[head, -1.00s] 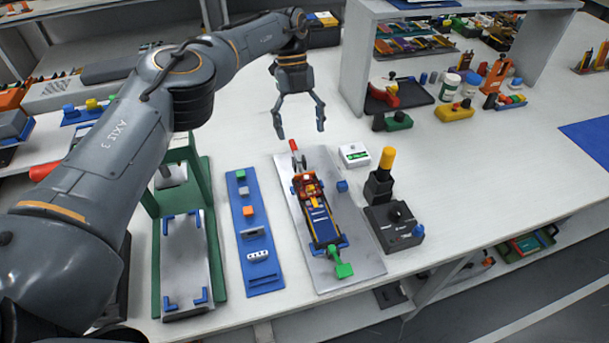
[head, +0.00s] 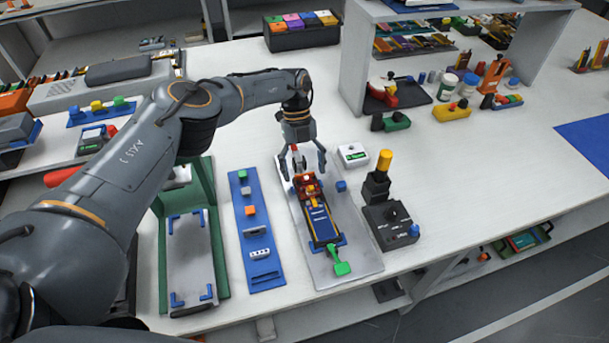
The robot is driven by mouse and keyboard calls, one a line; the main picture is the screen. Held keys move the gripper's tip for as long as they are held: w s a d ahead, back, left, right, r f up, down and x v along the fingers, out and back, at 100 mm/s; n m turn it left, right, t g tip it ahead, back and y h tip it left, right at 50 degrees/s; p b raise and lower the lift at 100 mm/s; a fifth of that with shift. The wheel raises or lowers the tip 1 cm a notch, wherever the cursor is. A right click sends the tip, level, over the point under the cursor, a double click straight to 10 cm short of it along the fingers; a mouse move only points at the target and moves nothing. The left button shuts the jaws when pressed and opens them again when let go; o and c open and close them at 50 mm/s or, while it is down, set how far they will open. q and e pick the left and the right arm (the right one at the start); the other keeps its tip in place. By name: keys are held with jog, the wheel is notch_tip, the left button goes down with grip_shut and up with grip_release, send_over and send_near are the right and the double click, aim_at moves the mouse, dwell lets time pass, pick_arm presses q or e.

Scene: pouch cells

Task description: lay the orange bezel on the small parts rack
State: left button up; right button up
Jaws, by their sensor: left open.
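The small parts rack (head: 264,268) is a narrow blue strip on the bench, holding a green, a grey and an orange block and some pale parts. To its right, a grey fixture plate (head: 357,262) holds a dark blue device (head: 318,220) with a green tab at its near end. An orange-red piece (head: 308,186) sits at the device's far end; it looks like the orange bezel, but its outline is partly unclear. My left gripper (head: 303,172) is open, pointing down, its fingers either side of the device's far end. It partly hides that end. My right gripper is not in view.
A green press frame (head: 221,256) with a grey bed stands left of the rack. Right of the fixture are a white box (head: 353,154) and a black control box (head: 394,227) beside an orange-topped black post (head: 380,175). A shelf unit (head: 355,60) stands behind.

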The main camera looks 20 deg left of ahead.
pick_arm(q)
jog(key=c, duration=0.8)
jog(key=shift+c, duration=0.2)
